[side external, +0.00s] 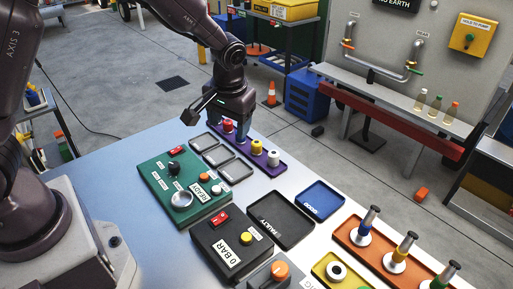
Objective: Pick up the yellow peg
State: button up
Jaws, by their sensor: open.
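The yellow peg (257,146) stands upright in a purple tray (283,168), between a red peg (228,126) and a white peg (274,158). My gripper (229,121) points down at the far left end of this tray, around or just above the red peg. It is to the left of the yellow peg and apart from it. The gripper is open, though its fingertips are small and partly hidden. Part of the purple tray is hidden behind the gripper.
Small grey trays (220,155) and a green control panel (182,192) lie left of the purple tray. A black tray (281,222), a blue tray (320,200) and an orange rack (352,237) of coloured-collar fittings are nearer. Bare bench (115,165) lies left.

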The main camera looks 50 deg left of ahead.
jog(key=w+a+f+n+y, duration=0.1)
jog(key=w+f+n, duration=0.1)
jog(key=w+f, duration=0.25)
jog(key=n+t, duration=0.2)
jog(key=n, duration=0.1)
send_near(257, 142)
jog(key=x, duration=0.5)
jog(key=shift+d, duration=0.25)
jog(key=x, duration=0.4)
jog(key=shift+s+a, duration=0.1)
jog(key=shift+a, duration=0.25)
jog(key=shift+w+a+f, duration=0.15)
jog(key=shift+w+f, duration=0.05)
jog(key=shift+f, duration=0.4)
jog(key=c, duration=1)
jog(key=shift+r, duration=0.1)
